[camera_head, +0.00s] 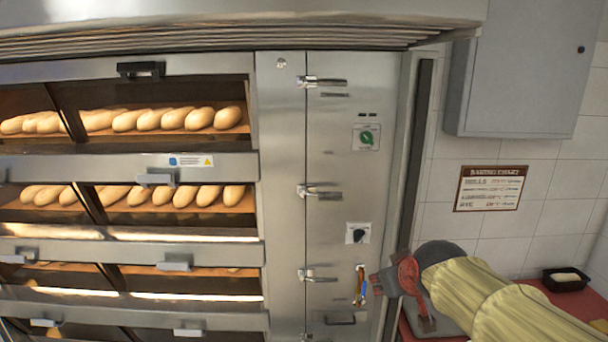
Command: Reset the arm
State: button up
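My arm, in a pale yellow sleeve, reaches in from the lower right in the head view. My gripper (385,283), with grey and dull red parts, is at its end and points left, in front of the right edge of the oven's steel control column (345,215). Its fingers are small and seen from behind, so I cannot tell whether they are open or shut. I see nothing clearly held. Just left of it is a narrow opening with blue and orange parts (360,286) in the column. I cannot tell whether the gripper touches the column.
Deck ovens with loaves (200,118) fill the left. A red-topped surface (590,303) lies under my arm, with a black tray (565,280) at the right. A grey wall cabinet (525,70) and a baking chart (490,188) are on the tiled wall.

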jog(key=s+f+m+g+b, duration=0.1)
jog(key=s+f+b, duration=0.4)
jog(key=s+f, duration=0.5)
jog(key=s+f+m+g+b, duration=0.1)
jog(key=s+f+b, duration=0.5)
jog(key=s, duration=1.1)
notch_tip(320, 180, down, 4)
jog(key=shift+r+m+g+b, duration=0.1)
jog(key=shift+m+g+b, duration=0.25)
jog(key=shift+g, duration=0.45)
jog(key=shift+c, duration=0.4)
